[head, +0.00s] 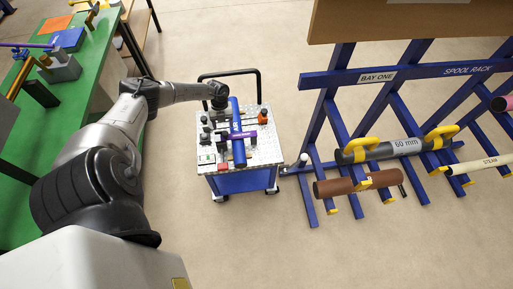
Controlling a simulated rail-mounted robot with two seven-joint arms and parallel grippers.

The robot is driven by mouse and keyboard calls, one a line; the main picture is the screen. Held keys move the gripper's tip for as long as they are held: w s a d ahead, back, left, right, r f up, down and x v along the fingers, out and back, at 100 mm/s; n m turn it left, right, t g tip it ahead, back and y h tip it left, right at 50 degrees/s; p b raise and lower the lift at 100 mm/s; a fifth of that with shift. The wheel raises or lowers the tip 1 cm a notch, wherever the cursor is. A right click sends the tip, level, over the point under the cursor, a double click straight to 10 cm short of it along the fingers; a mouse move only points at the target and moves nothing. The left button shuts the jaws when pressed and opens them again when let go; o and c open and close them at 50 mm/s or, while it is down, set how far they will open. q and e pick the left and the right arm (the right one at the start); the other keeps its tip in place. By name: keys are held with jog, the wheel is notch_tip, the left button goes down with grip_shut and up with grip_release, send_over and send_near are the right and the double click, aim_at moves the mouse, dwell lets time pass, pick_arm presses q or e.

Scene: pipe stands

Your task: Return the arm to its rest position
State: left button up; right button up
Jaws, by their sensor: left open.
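My left arm reaches from the lower left across to the cart. My left gripper (219,103) is at the far left side of the cart's top, beside the upper end of a blue pipe (237,144). It is small in the picture and points down. It is open, and I see nothing held in it. The blue pipe lies lengthwise on the cart (266,152), with a purple piece (243,134) across it. My right arm and gripper are not in view.
A blue rack (412,69) on the right holds a grey "60 mm" pipe (382,150), a brown pipe (335,187) and a cream pipe (481,164). A green-topped bench (88,65) stands at the left. The floor in front of the cart is clear.

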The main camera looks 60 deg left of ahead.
pick_arm(q)
jog(key=shift+r, duration=0.5)
dwell(0.3)
